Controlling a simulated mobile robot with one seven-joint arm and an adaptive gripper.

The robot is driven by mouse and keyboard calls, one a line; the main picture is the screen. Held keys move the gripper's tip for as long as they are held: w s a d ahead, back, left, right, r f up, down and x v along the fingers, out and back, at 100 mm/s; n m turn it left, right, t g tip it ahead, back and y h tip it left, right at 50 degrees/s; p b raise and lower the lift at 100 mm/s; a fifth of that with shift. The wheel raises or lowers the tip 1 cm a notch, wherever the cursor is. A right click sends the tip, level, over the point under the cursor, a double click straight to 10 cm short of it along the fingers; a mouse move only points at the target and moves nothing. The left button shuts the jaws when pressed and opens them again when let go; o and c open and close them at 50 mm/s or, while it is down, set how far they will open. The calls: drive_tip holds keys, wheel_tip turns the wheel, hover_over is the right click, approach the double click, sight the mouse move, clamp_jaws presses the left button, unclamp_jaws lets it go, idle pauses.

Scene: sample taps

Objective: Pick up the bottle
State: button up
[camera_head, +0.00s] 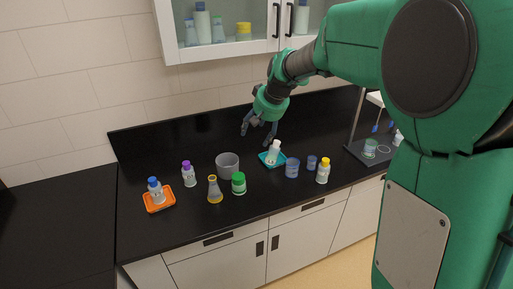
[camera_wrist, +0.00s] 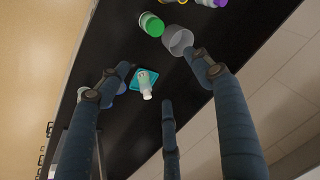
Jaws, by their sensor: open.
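Several bottles stand on the black counter, and the task does not say which one is meant. A white bottle (camera_head: 274,152) stands on a teal tray (camera_head: 264,157); it also shows between my fingers in the wrist view (camera_wrist: 142,80). A blue-capped bottle (camera_head: 156,194) stands on an orange tray (camera_head: 158,206) at the left. A purple-capped bottle (camera_head: 189,177) and a yellow-capped bottle (camera_head: 323,173) stand directly on the counter. My gripper (camera_head: 258,134) is open and empty, above and behind the white bottle, apart from it.
A grey beaker (camera_head: 228,167), a yellow-rimmed flask (camera_head: 215,192) and a green-lidded jar (camera_head: 239,185) stand left of the teal tray. Blue jars (camera_head: 292,169) stand to its right. A stand (camera_head: 368,153) is farther right. A wall cabinet (camera_head: 225,30) hangs above.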

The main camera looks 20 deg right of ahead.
drive_tip(key=w+d+f+m+p, duration=0.1)
drive_tip(key=w+d+f, duration=0.9)
drive_tip(key=w, duration=0.2)
drive_tip(key=m+p, duration=0.1)
hover_over(276, 148)
drive_tip(key=s, duration=0.3)
drive_tip(key=f, duration=1.4)
drive_tip(key=shift+w+d+f, duration=0.15)
drive_tip(key=shift+w+d, duration=0.05)
drive_tip(key=shift+d, duration=0.05)
drive_tip(key=shift+f, duration=0.1)
drive_tip(key=shift+w+a+f, duration=0.1)
drive_tip(key=shift+w+f, duration=0.15)
drive_tip(key=shift+f, duration=0.25)
drive_tip(key=shift+x, duration=3.1)
